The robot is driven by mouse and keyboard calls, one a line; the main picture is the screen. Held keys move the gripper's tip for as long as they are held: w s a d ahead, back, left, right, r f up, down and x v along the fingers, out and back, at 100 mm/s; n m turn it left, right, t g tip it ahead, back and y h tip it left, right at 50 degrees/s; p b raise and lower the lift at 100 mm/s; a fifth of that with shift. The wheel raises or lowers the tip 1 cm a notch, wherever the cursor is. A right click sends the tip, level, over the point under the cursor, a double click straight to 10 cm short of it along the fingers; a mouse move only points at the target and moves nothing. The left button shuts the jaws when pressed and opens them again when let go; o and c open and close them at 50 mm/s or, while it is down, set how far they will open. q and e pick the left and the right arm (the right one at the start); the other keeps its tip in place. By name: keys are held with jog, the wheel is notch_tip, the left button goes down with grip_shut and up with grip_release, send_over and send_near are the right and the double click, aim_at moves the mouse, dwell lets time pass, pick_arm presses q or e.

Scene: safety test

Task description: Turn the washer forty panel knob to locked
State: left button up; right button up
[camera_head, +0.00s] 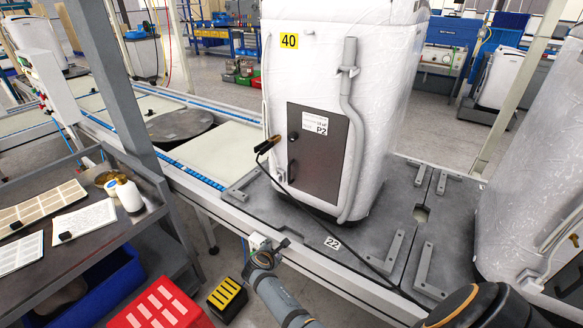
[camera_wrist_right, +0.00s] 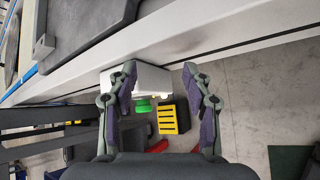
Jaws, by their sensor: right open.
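The washer marked 40 (camera_head: 395,60) stands upright, wrapped in whitish film, on a dark pallet plate. Its dark panel (camera_head: 318,165), with a label reading P2, is on the lower front. A small black knob (camera_head: 293,136) is at the panel's upper left; its setting is too small to read. My right gripper (camera_head: 264,254) is below and in front of the washer, near the line's front edge, apart from the panel. In the right wrist view, its fingers (camera_wrist_right: 160,67) are spread with nothing between them. My left gripper is not in view.
A black cable with a plug (camera_head: 267,145) hangs beside the panel and runs across the plate (camera_head: 345,240). A white box with a green button (camera_wrist_right: 143,105) is below the line's edge. A cart (camera_head: 150,211) stands left, another wrapped washer (camera_head: 535,150) right.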

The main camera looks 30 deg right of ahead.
jog(key=w+d+r+n+h+b, duration=0.25)
jog(key=w+r, duration=0.25)
jog(key=r, duration=0.6)
jog(key=n+h+b, duration=0.2)
jog(key=h, duration=0.5)
send_near(291, 138)
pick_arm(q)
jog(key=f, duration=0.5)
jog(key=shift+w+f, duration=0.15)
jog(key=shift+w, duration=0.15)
pick_arm(e)
jog(key=shift+m+g, duration=0.25)
jog(key=shift+g, duration=0.05)
jog(key=x, duration=0.9)
jog(key=shift+w+d+r, duration=0.1)
jog(key=shift+w, duration=0.2)
jog(key=shift+c, duration=0.4)
grip_shut()
